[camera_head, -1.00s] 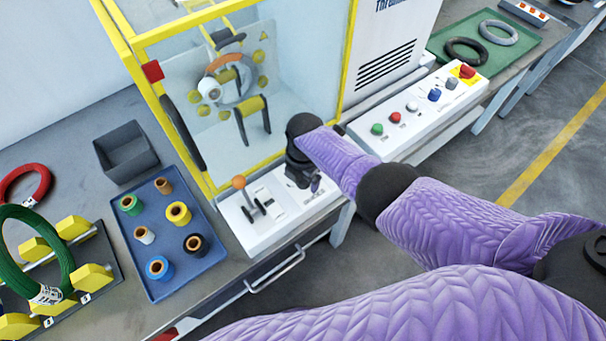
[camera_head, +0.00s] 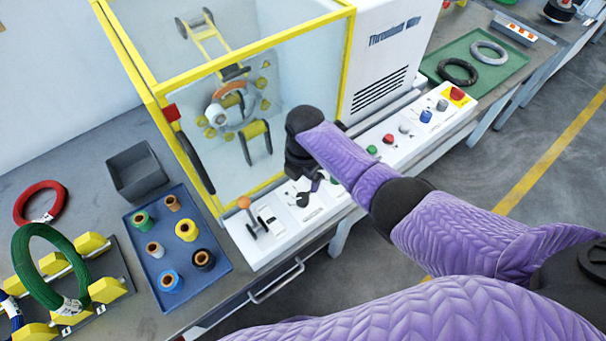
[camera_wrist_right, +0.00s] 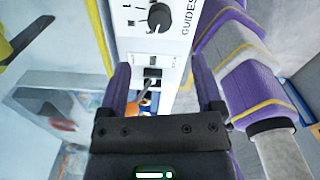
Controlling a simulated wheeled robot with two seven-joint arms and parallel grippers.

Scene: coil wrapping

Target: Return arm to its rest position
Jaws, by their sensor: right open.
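My right arm reaches in from the right in the head view. Its black gripper (camera_head: 312,190) hangs in front of the yellow-framed machine, over the white control panel (camera_head: 268,250). The right wrist view shows its two fingers (camera_wrist_right: 162,80) spread apart with nothing between them. Beyond them are a black knob (camera_wrist_right: 160,17) marked GUIDES, a small black switch (camera_wrist_right: 152,72) and an orange-tipped lever (camera_wrist_right: 145,104). The lever also shows in the head view (camera_head: 246,207), left of the gripper. I cannot tell the exact height above the panel. My left gripper is not in view.
The machine's yellow frame (camera_head: 160,92) stands close behind the gripper. A button panel (camera_head: 395,140) is to its right. A blue spool tray (camera_head: 212,268), a grey bin (camera_head: 137,172) and a green coil (camera_head: 45,265) are left. Open floor (camera_head: 490,165) lies right.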

